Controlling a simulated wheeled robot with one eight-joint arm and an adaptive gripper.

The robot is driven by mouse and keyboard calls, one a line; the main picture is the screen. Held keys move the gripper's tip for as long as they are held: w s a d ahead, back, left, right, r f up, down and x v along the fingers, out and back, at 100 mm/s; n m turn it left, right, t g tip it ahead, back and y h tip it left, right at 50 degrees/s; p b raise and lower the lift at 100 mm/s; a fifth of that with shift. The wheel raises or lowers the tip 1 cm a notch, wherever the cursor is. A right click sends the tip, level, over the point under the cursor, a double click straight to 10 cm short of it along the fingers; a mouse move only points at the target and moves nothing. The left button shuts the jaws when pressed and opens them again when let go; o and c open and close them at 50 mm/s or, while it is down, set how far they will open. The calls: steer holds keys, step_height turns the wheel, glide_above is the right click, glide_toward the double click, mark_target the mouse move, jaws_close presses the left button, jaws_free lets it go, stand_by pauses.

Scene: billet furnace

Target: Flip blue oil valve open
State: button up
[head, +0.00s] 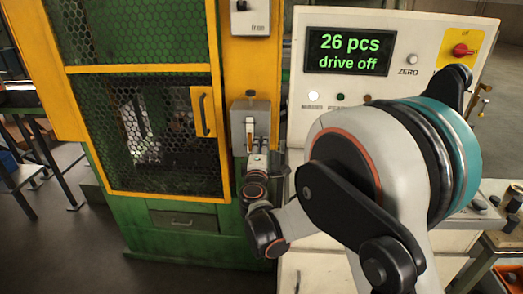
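I cannot make out a blue oil valve in the head view; my arm covers much of the right side. My arm reaches from the right across to the machine's front post. My gripper (256,153) is small and far off, just below and against or close to a grey switch box (262,112) with a pale upright lever (249,134). I cannot tell whether it touches the box or lever, or whether its fingers are open. Brass-coloured fittings (484,92) show at the right side of the control cabinet, partly behind my arm.
A green machine with a yellow-framed mesh door (150,135) stands at the left. A white control cabinet (300,75) has a display (348,52) reading "26 pcs drive off" and a red knob (461,49). Dark floor (60,240) is free at the lower left.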

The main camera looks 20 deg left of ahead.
steer(key=o, duration=1.1)
steer(key=shift+c, duration=0.2)
steer(key=v, duration=1.2)
